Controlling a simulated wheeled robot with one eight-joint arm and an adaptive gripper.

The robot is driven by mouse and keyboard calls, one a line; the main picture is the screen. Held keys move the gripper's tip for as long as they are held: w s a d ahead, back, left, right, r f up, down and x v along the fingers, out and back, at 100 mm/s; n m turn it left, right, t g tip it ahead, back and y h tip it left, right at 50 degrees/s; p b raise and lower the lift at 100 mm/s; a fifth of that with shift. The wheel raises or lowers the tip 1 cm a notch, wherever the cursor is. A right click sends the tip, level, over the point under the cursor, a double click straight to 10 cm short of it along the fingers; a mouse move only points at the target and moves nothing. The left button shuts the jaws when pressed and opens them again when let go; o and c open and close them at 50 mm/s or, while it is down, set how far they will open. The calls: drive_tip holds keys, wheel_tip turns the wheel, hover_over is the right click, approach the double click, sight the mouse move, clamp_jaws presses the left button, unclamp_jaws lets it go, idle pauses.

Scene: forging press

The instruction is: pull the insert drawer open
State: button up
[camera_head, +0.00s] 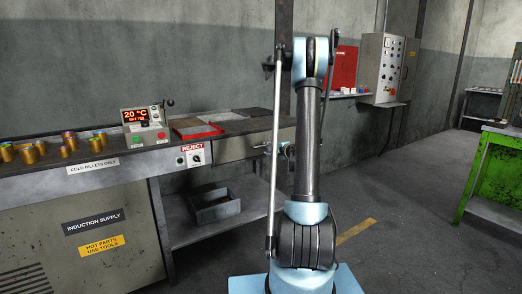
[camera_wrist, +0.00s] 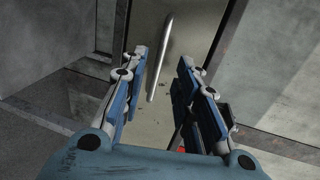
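The insert drawer (camera_head: 232,147) is a grey metal front set under the bench top, just right of the REJECT label, and it looks shut. In the wrist view a pale metal front (camera_wrist: 185,28) carries a straight bar handle (camera_wrist: 160,58). My gripper (camera_wrist: 166,62) is open, with its two blue fingers spread. The handle lies ahead between the fingers in the picture, nearer the left finger. I cannot tell how far the fingertips are from it.
A red-edged tray (camera_head: 200,132) and a control box (camera_head: 145,124) reading 20 °C sit on the bench. Several copper-coloured billets (camera_head: 30,152) stand at left. A grey bin (camera_head: 215,206) rests on the lower shelf. Floor is clear at right, before a green table (camera_head: 492,170).

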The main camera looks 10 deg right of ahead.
sight(262, 146)
drive_tip(key=x, duration=0.8)
drive_tip(key=shift+w+a, duration=0.15)
drive_tip(key=shift+w, duration=0.05)
clamp_jaws()
